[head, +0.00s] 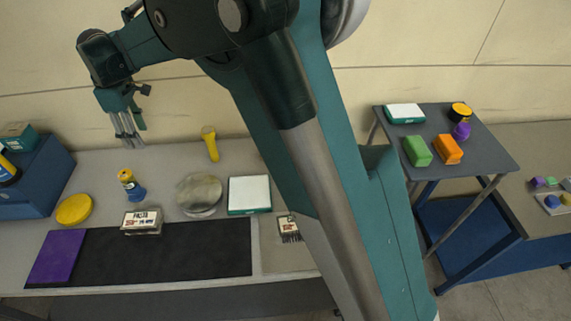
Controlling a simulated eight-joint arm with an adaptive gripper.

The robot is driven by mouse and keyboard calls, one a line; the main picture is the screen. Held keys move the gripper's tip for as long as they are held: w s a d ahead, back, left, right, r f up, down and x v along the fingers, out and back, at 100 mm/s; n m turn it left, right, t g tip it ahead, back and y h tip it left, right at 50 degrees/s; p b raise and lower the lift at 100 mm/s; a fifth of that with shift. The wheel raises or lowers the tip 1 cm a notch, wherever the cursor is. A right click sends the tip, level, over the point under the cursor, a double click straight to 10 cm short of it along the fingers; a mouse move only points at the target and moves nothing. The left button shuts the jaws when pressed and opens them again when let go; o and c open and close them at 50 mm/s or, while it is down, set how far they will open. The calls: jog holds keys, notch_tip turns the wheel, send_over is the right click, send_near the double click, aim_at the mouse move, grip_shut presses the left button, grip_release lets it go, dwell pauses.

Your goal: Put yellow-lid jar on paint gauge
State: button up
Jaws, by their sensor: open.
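A small jar-like item with a yellow top and blue base (131,186) stands on the grey bench, behind the black mat. It may be the yellow-lid jar, but I cannot tell for certain. A yellow handheld tool (210,144) at the back of the bench, near the wall, may be the paint gauge; its details are too small to confirm. My gripper (128,138) is open and empty, fingers pointing down, apart from the yellow-and-blue item, which shows below it in the picture.
A blue box (38,185) stands left. A grey cart (490,148) holds several items at right.

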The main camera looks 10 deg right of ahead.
jog(key=s+d+r+m+t, duration=0.1)
jog(key=s+d+r+m, duration=0.2)
jog(key=d, duration=0.9)
jog(key=s+d+r+m+t, duration=0.15)
jog(key=d+r, duration=0.45)
jog(key=d, duration=0.6)
jog(key=s+d+r+m, duration=0.2)
jog(key=d+r+m, duration=0.2)
jog(key=d, duration=0.8)
jog(key=s+d+f+m+t, duration=0.2)
jog(key=s+d+f+m, duration=0.1)
jog(key=s+d, duration=0.8)
jog(key=s+d+f+m+t, duration=0.2)
jog(key=s+d+f+m, duration=0.2)
jog(key=s+d, duration=0.7)
jog(key=d+m, duration=0.2)
jog(key=d, duration=0.2)
jog(key=shift+h, duration=0.3)
jog(key=shift+f, duration=0.1)
notch_tip(320, 180, down, 10)
jog(key=b, duration=0.9)
jog(key=shift+r+b, duration=0.25)
jog(key=shift+b, duration=0.1)
